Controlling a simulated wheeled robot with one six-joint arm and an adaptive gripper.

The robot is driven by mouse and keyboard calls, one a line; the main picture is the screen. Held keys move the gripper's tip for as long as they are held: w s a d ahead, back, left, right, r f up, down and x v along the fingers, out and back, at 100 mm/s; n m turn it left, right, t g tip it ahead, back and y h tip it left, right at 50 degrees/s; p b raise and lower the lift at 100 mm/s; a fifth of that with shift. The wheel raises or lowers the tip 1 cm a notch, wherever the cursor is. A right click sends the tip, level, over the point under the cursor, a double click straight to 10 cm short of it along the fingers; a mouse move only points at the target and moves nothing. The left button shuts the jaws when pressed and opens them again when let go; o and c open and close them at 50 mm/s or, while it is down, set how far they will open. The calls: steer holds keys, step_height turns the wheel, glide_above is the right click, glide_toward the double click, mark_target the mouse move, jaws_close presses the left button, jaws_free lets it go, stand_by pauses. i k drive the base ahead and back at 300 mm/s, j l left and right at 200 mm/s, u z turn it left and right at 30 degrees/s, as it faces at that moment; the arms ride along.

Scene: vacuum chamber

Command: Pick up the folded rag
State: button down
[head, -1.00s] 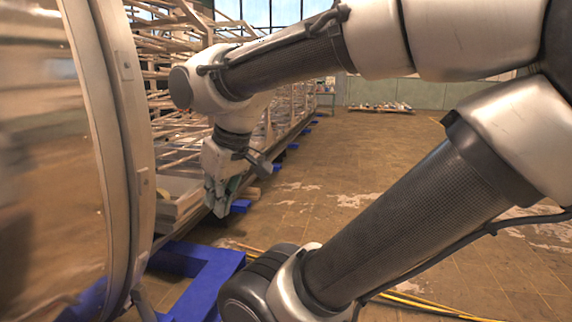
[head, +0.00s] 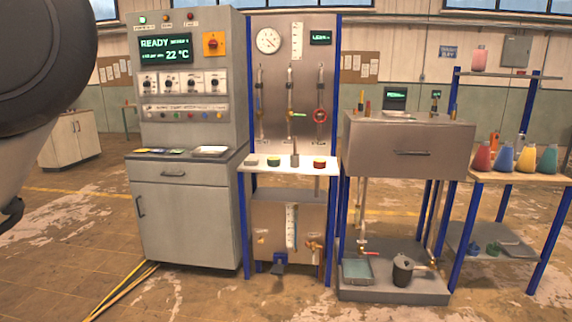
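I cannot make out a folded rag for sure in the head view. A small flat grey item (head: 251,160) lies at the left end of the white shelf (head: 287,169) on the middle gauge stand, too small to identify. My gripper is out of the picture.
A grey control cabinet (head: 188,215) with a lit READY display stands at left. To its right are the gauge panel (head: 278,85), a steel box on a blue frame (head: 408,150) and a rack with coloured flasks (head: 505,158). The stained floor in front is open.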

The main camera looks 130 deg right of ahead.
mark_target(248, 162)
steer(key=z, duration=4.15)
steer(key=u, duration=3.95)
steer(key=z, duration=3.65)
